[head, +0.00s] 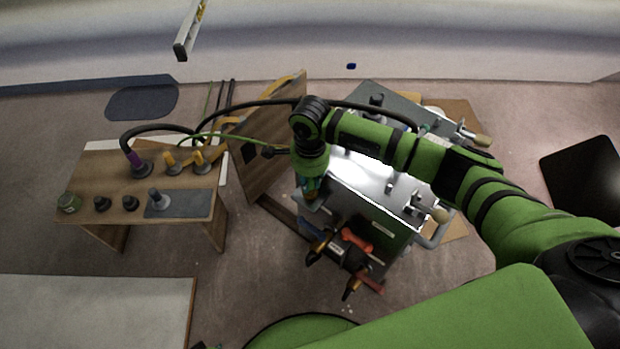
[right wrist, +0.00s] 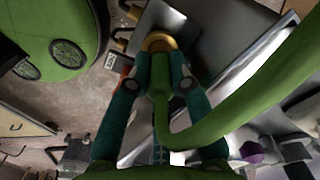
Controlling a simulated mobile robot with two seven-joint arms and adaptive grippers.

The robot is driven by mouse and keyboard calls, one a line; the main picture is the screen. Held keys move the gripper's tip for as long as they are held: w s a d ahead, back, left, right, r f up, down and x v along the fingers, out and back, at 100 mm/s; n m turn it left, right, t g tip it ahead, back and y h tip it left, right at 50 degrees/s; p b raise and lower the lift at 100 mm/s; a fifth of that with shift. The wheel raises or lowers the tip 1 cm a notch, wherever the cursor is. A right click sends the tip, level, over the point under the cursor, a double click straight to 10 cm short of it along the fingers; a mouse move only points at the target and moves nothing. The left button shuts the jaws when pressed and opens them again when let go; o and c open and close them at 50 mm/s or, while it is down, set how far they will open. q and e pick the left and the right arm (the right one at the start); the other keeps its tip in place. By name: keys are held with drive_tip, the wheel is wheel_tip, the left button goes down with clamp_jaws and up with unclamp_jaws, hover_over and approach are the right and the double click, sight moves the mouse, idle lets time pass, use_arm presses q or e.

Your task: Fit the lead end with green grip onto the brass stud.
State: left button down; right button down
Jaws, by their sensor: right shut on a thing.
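My right gripper (head: 312,190) points down over the left edge of the grey metal box (head: 375,205). In the right wrist view its fingers (right wrist: 158,85) are shut on the green grip (right wrist: 160,98) of a lead. The lead's thick green cable (right wrist: 215,125) curves away to the right. A brass-coloured ring end (right wrist: 158,41) shows just beyond the fingertips. In the head view the fingers mostly hide the grip. I cannot tell the brass stud for sure in either view, nor whether the ring touches anything. My left gripper is not in view.
A brown panel (head: 262,165) stands between bench and box. Red clamps (head: 356,240) are at the box's front. Black cables pass behind my gripper.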

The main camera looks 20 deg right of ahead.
drive_tip(key=shift+f, duration=0.1)
idle(0.4)
drive_tip(key=shift+f+b, duration=0.5)
drive_tip(key=shift+b, duration=0.15)
drive_tip(key=shift+c, duration=2.4)
unclamp_jaws()
drive_tip(key=shift+r+p, duration=3)
drive_tip(key=shift+r, duration=1.3)
